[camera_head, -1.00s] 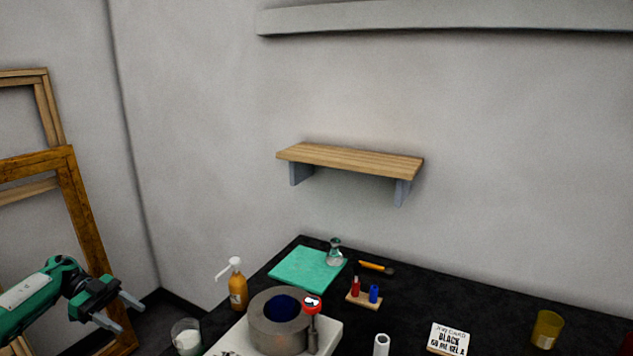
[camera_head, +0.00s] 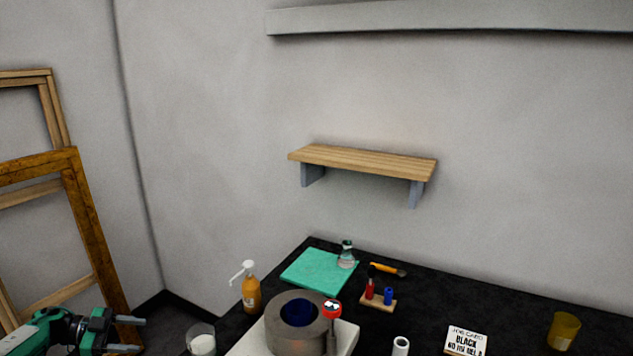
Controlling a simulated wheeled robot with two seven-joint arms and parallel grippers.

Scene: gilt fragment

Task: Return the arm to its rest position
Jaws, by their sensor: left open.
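My left gripper (camera_head: 136,335) is at the lower left corner of the head view, green and black with grey fingers. It is open, and nothing shows between its fingers. It is left of the black table (camera_head: 505,305), apart from the glass of white material (camera_head: 202,341) to its right. The lower finger is partly near the picture's bottom edge. My right gripper is not in the view.
Wooden frames (camera_head: 88,220) lean at the left wall. The table holds an amber pump bottle (camera_head: 251,293), a grey round pot (camera_head: 292,325), a green mat (camera_head: 315,270), a small flask (camera_head: 346,256) and a yellow cup (camera_head: 563,330). A wooden shelf (camera_head: 362,161) is on the wall.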

